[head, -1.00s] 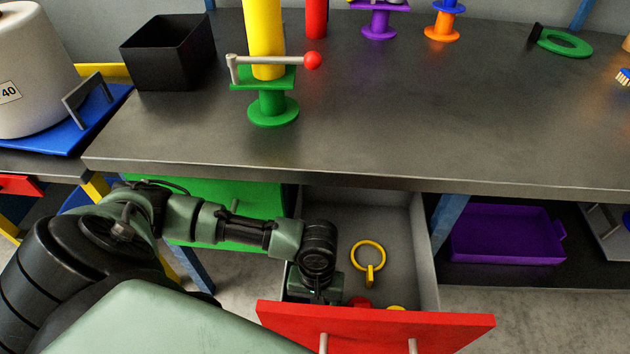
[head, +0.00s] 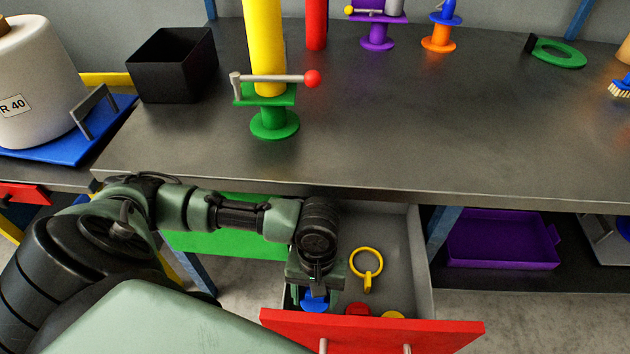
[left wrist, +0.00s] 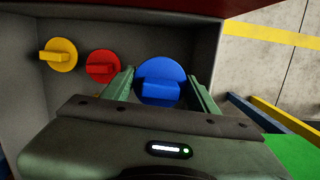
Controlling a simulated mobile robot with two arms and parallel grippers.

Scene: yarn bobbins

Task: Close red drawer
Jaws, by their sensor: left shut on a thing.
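The red drawer (head: 372,332) stands pulled out from under the table, its red front nearest me with two pale handle posts. My left gripper (head: 314,290) reaches down into the drawer's left part. It is shut on a blue knobbed disc (head: 314,303), which shows between the fingers in the left wrist view (left wrist: 162,82). Beside it in the drawer are a red knobbed disc (head: 358,309) and a yellow one (head: 393,315). A yellow ring (head: 366,262) is farther back. Whether the blue disc touches the drawer floor I cannot tell. My right gripper is out of view.
The dark table (head: 400,130) overhangs the drawer. A green drawer front (head: 225,240) is behind my arm; a purple tray (head: 500,240) is at right.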

